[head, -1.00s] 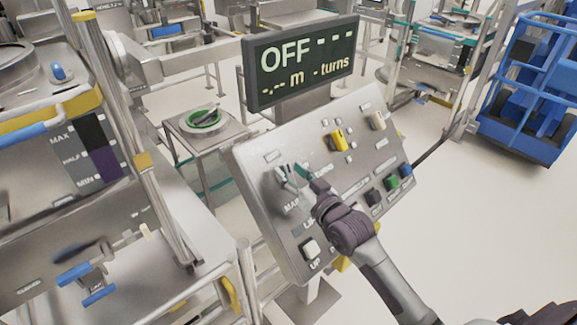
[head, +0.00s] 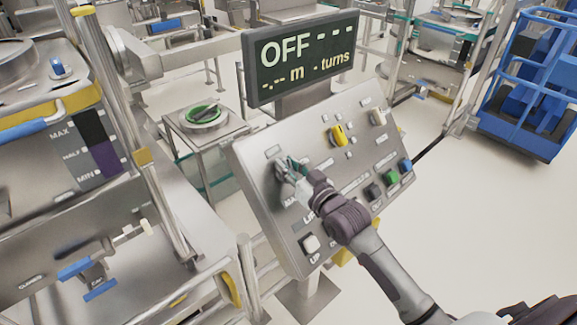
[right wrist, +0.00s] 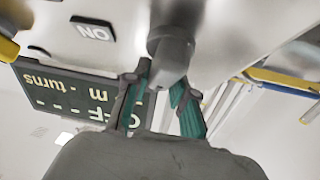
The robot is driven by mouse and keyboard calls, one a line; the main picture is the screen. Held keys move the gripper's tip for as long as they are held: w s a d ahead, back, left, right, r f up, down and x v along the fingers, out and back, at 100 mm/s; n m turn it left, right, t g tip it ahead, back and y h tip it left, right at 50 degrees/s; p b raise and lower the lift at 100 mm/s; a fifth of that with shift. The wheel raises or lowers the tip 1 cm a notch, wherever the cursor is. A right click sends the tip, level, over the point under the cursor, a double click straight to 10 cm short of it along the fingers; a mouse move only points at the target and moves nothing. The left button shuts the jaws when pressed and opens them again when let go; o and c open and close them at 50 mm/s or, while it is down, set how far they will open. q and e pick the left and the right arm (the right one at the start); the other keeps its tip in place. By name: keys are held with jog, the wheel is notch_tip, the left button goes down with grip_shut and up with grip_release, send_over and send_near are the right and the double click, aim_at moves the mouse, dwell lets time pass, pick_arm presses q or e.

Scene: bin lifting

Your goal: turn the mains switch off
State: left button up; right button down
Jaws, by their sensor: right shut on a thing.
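The mains switch is a grey rotary knob (head: 281,171) at the upper left of the sloped control panel (head: 262,212). My right gripper (head: 291,167) reaches it from the lower right and partly hides it in the head view. In the right wrist view the knob (right wrist: 170,58) sits between the two green-padded fingers (right wrist: 163,92), which are shut on it. The display (head: 301,60) above the panel reads "OFF" with dashes. My left gripper is not in view.
The panel also carries a yellow selector (head: 338,135), a white UP button (head: 311,244), and green (head: 392,177), blue (head: 405,165) and black (head: 374,191) buttons. A small table (head: 185,130) with a green-ringed dish stands behind left.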

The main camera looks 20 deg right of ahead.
jog(key=shift+a+n+y+b, duration=0.1)
jog(key=shift+n+y+b, duration=0.4)
jog(key=shift+n+y, duration=0.8)
jog(key=c, duration=1)
grip_release()
jog(key=shift+o, duration=0.2)
jog(key=v, duration=1.2)
jog(key=shift+r, duration=0.4)
jog(key=shift+a+g, duration=0.1)
jog(key=shift+g, duration=0.2)
